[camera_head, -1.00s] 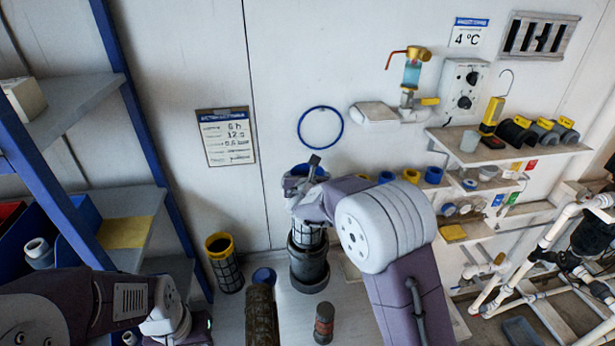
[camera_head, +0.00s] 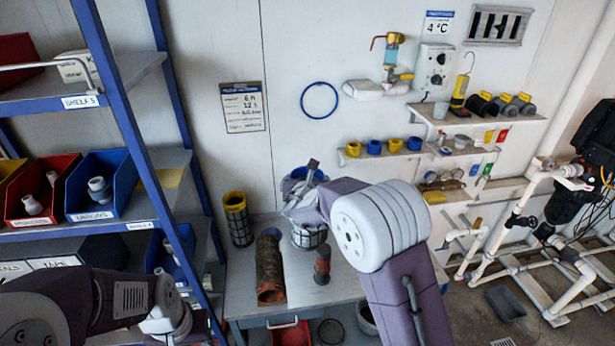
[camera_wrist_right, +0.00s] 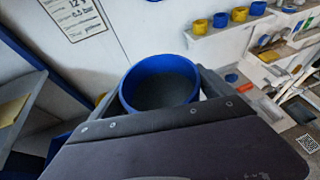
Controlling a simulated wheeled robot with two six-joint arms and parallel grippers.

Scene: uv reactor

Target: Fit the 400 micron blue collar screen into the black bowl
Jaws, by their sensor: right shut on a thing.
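The blue collar screen (camera_head: 306,239) hangs upright in my right gripper (camera_head: 302,190), with its light mesh body below the gripper. Its blue rim (camera_wrist_right: 128,92) and dark open inside show between the two jaws in the right wrist view. My right gripper is shut on the collar. The black bowl cannot be made out now; the mesh and my right arm cover part of the table behind. I cannot tell whether the screen's lower end touches anything. My left gripper (camera_head: 178,325) is at the lower left, away from the screen, and its fingers are not clear.
A yellow-collared screen (camera_head: 238,219) stands at the back left. Blue-framed shelves (camera_head: 133,120) rise at the left.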

